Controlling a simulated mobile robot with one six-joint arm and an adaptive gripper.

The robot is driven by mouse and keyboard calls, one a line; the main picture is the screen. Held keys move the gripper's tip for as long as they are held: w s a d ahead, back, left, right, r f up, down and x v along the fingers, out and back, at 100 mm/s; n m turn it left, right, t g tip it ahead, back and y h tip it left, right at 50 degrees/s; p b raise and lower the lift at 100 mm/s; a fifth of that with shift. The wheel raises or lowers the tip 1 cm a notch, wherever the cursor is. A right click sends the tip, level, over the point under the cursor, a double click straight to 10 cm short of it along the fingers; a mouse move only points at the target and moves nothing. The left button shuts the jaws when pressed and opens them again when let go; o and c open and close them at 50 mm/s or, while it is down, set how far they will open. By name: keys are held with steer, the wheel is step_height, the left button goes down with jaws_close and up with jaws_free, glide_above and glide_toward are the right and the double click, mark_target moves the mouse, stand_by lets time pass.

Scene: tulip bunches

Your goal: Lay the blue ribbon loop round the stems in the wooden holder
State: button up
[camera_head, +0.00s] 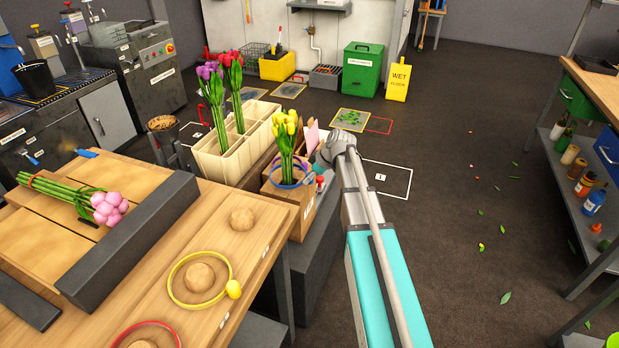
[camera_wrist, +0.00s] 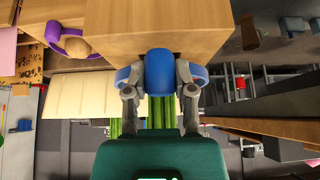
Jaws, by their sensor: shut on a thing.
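The wooden holder (camera_head: 300,206) stands beyond the near bench, with yellow tulips (camera_head: 285,128) upright in it, their green stems (camera_head: 288,162) rising from its top. The blue ribbon loop (camera_head: 276,179) shows just above the holder, around the lower stems as far as I can see; its far side is partly hidden. In the wrist view my gripper (camera_wrist: 160,88) is shut on the loop's blue bead (camera_wrist: 159,70), with parts of the band showing beside both fingers. Green stems (camera_wrist: 126,128) appear behind, partly covered by my gripper body. A wooden box face (camera_wrist: 120,22) is close by.
A cream compartment box (camera_head: 225,160) with purple and red tulips stands behind the holder. On the bench are a yellow loop (camera_head: 172,278) and a red loop (camera_head: 120,338) around wooden knobs, and a pink tulip bunch (camera_head: 75,194).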

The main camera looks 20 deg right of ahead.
steer(key=shift+f+b, duration=0.35)
steer(key=shift+f, duration=0.25)
steer(key=o, duration=1)
step_height(320, 180, up, 30)
steer(key=p, duration=3)
steer(key=shift+r, duration=0.1)
stand_by(0.6)
